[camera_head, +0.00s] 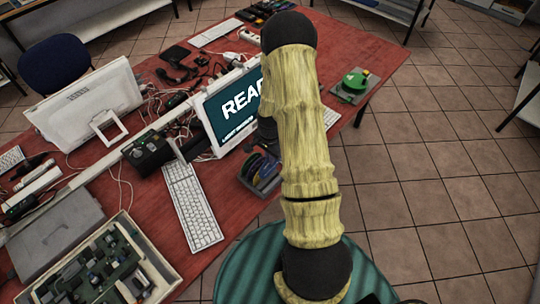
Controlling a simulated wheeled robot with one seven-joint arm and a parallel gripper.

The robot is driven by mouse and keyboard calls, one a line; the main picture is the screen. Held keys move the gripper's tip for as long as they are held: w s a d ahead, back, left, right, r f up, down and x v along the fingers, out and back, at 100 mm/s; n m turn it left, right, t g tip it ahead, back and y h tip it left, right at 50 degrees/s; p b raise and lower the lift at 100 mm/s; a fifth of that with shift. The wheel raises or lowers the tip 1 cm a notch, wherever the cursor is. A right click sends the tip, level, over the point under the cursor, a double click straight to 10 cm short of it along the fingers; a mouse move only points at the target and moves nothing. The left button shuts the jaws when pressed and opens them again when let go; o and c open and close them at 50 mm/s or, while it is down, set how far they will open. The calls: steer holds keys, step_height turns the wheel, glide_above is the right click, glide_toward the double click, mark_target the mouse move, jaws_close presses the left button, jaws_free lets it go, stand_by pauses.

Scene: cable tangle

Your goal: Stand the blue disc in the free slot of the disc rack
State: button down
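The disc rack (267,187) is a small dark grey stand on the red table, right of the keyboard. Several discs stand in it, with dark, bluish and purplish edges; a bluish one (259,166) shows near its middle. I cannot tell for sure which is the blue disc or which slot is free. My yellow arm crosses the view and hides the rack's right side. A dark part that looks like my gripper (267,134) shows left of the arm, just above the rack. Its fingers are too small and hidden to tell whether they are open or hold a disc.
A monitor (231,108) stands close behind the rack. A white keyboard (193,205) lies left of it. A green round object (353,84) sits at the table's far right. Cables and a black box (148,154) crowd the left. A tray of electronics (105,265) is at front left.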

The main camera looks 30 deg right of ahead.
mark_target(270, 170)
steer(key=shift+f+b, duration=3.2)
steer(key=shift+f, duration=1.3)
steer(key=c, duration=1.5)
jaws_free()
steer(key=shift+c, duration=0.2)
step_height(270, 170, up, 18)
steer(key=b, duration=0.3)
steer(key=shift+f, duration=0.25)
